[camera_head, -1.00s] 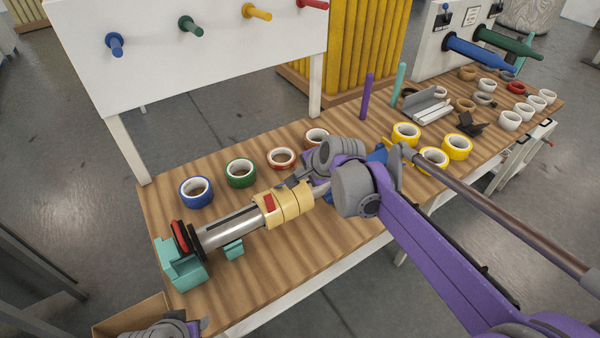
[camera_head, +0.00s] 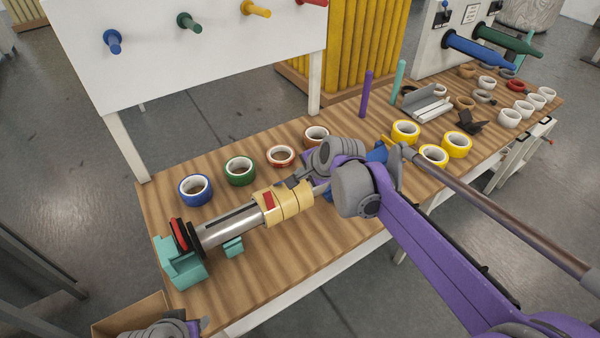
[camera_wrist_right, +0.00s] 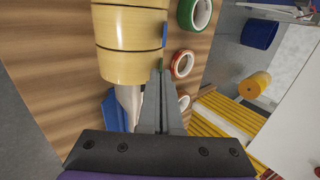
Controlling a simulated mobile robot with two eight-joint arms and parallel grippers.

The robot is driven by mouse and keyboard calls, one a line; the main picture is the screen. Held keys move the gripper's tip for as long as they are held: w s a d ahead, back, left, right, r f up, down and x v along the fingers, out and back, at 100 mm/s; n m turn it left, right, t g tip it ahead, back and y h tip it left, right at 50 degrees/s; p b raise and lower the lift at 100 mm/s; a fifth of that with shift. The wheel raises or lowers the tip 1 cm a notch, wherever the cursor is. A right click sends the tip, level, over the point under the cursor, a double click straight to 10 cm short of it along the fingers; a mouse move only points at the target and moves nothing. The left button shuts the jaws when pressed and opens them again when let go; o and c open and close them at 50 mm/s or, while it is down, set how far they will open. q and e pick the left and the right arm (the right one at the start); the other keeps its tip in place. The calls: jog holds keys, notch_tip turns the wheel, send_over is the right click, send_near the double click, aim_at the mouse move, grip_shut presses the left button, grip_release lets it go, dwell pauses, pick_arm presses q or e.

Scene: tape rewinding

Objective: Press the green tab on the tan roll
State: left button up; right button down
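The tan roll (camera_head: 285,203) sits in bands on a silver spindle (camera_head: 232,228), with a red tab (camera_head: 268,201) showing in the head view. In the right wrist view the tan roll (camera_wrist_right: 128,66) fills the top; a blue tab (camera_wrist_right: 164,36) and a small green tab (camera_wrist_right: 161,64) show at its right edge. My right gripper (camera_head: 302,181) looks shut and empty; its fingertips (camera_wrist_right: 160,74) are right beside the green tab in the wrist view. I cannot tell whether they touch. My left gripper (camera_head: 190,327) is only partly in view at the bottom left.
A teal stand (camera_head: 183,268) with a red-and-black disc holds the spindle's left end. Blue (camera_head: 183,194), green (camera_head: 228,175) and red (camera_head: 270,160) rolls lie behind it on the wooden bench (camera_head: 290,262). Yellow rolls (camera_head: 455,148) lie further right. The bench front is clear.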

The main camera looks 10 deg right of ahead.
jog(key=c, duration=1.5)
grip_release()
jog(key=shift+c, duration=0.2)
jog(key=o, duration=0.5)
jog(key=shift+r, duration=0.1)
jog(key=v, duration=1)
jog(key=shift+s+r, duration=0.2)
jog(key=shift+r, duration=0.1)
